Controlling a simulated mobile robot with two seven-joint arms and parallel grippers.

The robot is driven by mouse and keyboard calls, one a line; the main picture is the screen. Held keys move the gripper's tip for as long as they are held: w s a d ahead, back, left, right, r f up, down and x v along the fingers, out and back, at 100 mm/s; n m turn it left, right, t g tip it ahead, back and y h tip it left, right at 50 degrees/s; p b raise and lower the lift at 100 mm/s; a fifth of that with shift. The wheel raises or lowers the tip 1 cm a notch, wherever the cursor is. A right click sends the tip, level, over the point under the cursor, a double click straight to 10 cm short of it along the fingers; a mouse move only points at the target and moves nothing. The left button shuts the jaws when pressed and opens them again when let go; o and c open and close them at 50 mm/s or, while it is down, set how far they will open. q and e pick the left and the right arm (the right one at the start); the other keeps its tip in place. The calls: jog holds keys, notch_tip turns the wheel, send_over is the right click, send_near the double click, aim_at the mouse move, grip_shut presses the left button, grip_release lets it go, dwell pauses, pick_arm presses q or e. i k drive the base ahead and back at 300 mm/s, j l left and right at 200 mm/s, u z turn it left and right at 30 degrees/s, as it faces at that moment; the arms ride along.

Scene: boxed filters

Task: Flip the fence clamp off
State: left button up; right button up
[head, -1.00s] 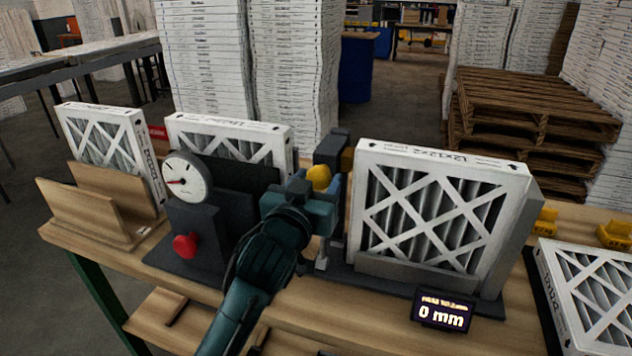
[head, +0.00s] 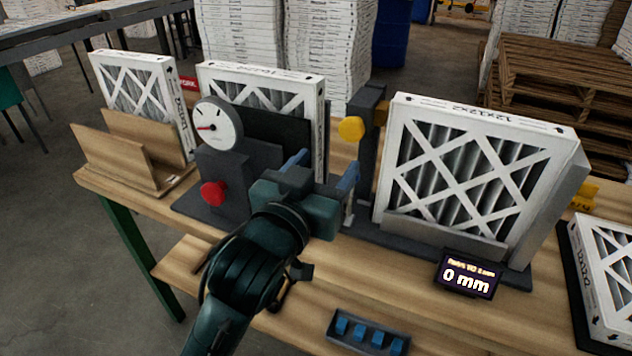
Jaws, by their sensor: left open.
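A round yellow knob (head: 351,128) sits on the left side of a dark upright post (head: 368,140), near its top; it looks like the fence clamp. The post stands at the left end of a dark fixture that holds a white-framed filter (head: 475,170) upright. The small display (head: 467,276) in front reads 0 mm. My left gripper (head: 324,168) is open and empty. In the picture its blue fingers are below and left of the knob, apart from it. My right gripper is not in view.
A dial gauge (head: 217,124) and a red knob (head: 213,193) are on the stand to the left. More filters stand behind it and in a wooden rack (head: 130,150). Another filter (head: 605,275) lies at right.

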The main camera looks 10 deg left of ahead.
aim_at(350, 216)
jog(key=k+j, duration=0.25)
jog(key=k, duration=0.2)
jog(key=k+j, duration=0.2)
jog(key=k, duration=0.3)
